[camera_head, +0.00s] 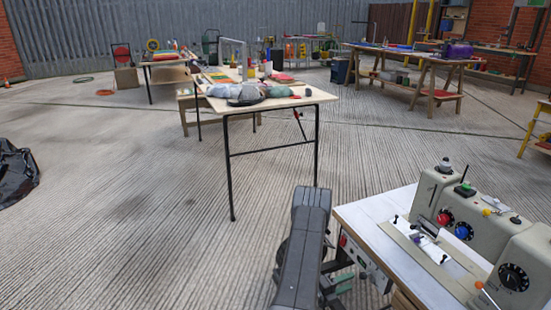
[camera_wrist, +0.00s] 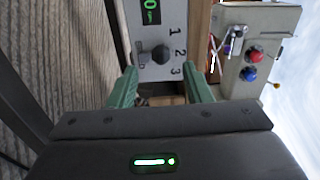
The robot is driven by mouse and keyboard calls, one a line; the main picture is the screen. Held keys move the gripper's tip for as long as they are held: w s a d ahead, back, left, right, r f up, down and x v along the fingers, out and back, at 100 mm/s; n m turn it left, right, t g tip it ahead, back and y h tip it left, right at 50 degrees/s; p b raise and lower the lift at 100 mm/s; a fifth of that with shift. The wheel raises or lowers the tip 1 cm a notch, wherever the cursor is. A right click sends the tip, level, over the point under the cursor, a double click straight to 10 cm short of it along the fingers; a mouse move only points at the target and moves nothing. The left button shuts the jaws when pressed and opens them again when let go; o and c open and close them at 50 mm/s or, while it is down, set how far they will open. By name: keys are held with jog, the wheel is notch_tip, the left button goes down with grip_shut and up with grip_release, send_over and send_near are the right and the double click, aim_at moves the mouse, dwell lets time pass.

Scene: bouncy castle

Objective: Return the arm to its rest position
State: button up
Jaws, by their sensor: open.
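My gripper (camera_wrist: 161,90) shows in the wrist view with its two green fingers spread apart. It is open and nothing is held between the fingers. Beyond the fingers is a control panel (camera_wrist: 150,25) with a green lit display, a dark knob and the numbers 1, 2 and 3. In the head view my dark arm (camera_head: 302,240) stands at the lower middle, just left of the sewing machine table (camera_head: 372,212).
A beige sewing machine (camera_head: 470,215) with red and blue knobs stands on the table at right. A wooden table (camera_head: 310,97) with cloth items stands ahead. A black bag (camera_head: 15,172) lies at far left. The concrete floor (camera_head: 130,200) at left is clear.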

aim_at(361, 277)
jog(key=b+x, duration=0.1)
jog(key=x, duration=0.5)
jog(key=shift+d+f+b, duration=0.1)
jog(key=shift+d+b, duration=0.15)
jog(key=shift+b, duration=0.05)
jog(key=shift+s+a+r+m, duration=0.2)
jog(key=shift+s+r+m, duration=0.05)
jog(key=shift+m, duration=0.55)
jog(key=m, duration=0.1)
jog(key=s+m, duration=0.1)
jog(key=m, duration=0.3)
jog(key=shift+s+d+r, duration=0.1)
jog(key=shift+s+d, duration=0.05)
jog(key=shift+d, duration=0.15)
